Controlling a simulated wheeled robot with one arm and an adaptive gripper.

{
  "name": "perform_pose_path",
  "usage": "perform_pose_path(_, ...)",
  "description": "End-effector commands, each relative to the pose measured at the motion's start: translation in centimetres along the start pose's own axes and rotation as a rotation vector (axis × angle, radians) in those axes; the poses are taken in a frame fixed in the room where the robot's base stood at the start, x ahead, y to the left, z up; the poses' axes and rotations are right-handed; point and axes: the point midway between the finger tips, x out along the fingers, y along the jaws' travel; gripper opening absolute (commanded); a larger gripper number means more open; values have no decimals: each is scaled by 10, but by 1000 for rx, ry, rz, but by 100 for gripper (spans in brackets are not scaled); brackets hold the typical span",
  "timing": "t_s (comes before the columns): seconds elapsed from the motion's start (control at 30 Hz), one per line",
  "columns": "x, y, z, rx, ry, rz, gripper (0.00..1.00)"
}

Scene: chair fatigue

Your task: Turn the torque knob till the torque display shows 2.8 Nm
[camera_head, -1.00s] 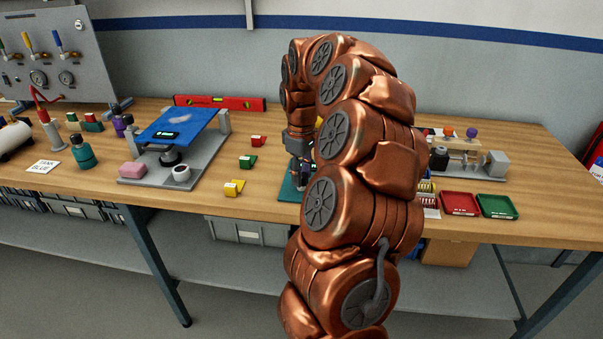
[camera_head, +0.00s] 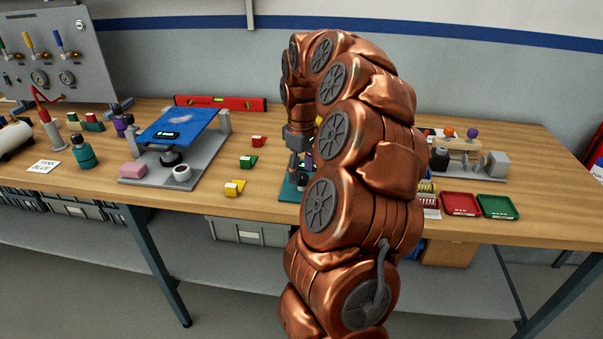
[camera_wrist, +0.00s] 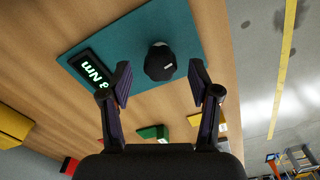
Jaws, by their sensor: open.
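The torque knob (camera_wrist: 160,62) is a dark, faceted knob on a teal base plate (camera_wrist: 195,38) in the wrist view. The torque display (camera_wrist: 93,70) is a black block beside it with glowing pale green characters; "Nm" is readable, but the number is partly hidden behind a gripper finger. My gripper (camera_wrist: 160,78) is open, with one finger on each side of the knob in the picture and a gap to both. Whether the fingertips are level with the knob, I cannot tell. In the head view my arm hides the knob and most of the teal base plate (camera_head: 288,192).
Yellow (camera_head: 235,188), green (camera_head: 248,162) and red (camera_head: 258,141) blocks lie on the bench left of my arm. A grey stand with a tilted blue plate (camera_head: 178,124) is farther left. Red (camera_head: 460,204) and green (camera_head: 498,206) trays are at right.

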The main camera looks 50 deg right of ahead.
Motion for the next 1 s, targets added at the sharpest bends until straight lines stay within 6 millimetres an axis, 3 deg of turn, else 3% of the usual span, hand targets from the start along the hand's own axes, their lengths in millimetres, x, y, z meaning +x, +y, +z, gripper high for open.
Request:
perform_pose_path(0.6, -90, 0, -1, -1, 0, 1, 62)
perform_pose_path(1.0, -109, -1, 0, -2, -1, -2, 62)
